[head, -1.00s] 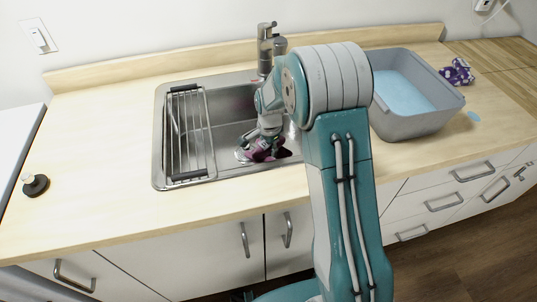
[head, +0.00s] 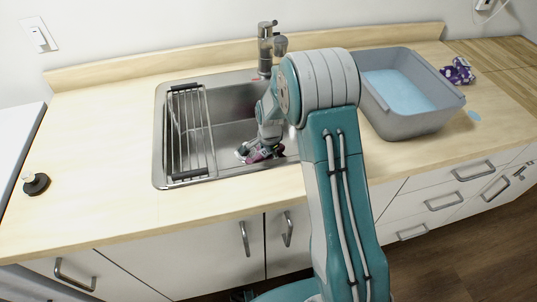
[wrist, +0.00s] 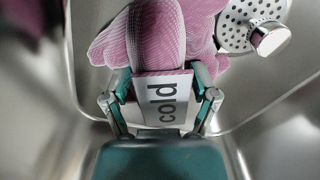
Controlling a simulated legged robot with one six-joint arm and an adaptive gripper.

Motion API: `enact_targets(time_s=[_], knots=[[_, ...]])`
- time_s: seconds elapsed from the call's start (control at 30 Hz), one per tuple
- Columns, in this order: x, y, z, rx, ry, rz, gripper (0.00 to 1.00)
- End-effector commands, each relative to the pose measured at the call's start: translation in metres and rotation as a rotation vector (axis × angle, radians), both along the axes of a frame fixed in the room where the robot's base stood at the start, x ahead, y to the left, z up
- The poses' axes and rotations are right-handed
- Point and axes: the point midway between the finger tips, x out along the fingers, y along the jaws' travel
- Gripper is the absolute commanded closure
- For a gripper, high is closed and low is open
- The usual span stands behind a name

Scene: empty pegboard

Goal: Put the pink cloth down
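The pink cloth (head: 262,153) is in the sink basin (head: 230,140), under the end of my arm. In the wrist view the cloth (wrist: 155,38) is pink, knitted and bunched into rounded lobes. A white tag reading "cold" (wrist: 163,100) lies in front of it, between my fingers. My gripper (wrist: 162,80) has its fingers spread apart, one on each side of the tag, close to its edges. The fingertips overlap the near edge of the cloth in the picture, and contact is unclear. In the head view my arm hides part of the cloth and gripper.
A wire rack (head: 190,132) covers the sink's left side, and a faucet (head: 268,48) stands behind. The drain strainer (wrist: 255,22) is beside the cloth. A grey tub (head: 415,118) and a purple patterned cloth (head: 458,71) are at right. The left counter is mostly clear.

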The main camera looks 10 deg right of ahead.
Motion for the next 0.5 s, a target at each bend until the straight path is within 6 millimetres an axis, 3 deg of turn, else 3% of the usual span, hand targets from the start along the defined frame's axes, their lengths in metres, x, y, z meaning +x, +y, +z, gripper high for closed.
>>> enact_targets(time_s=[0.37, 0.5], knots=[[0.0, 0.0, 0.0005, 0.0, 0.0, 0.0, 0.07], [0.0003, 0.0, 0.0097, 0.0, -0.001, 0.0, 0.07]])
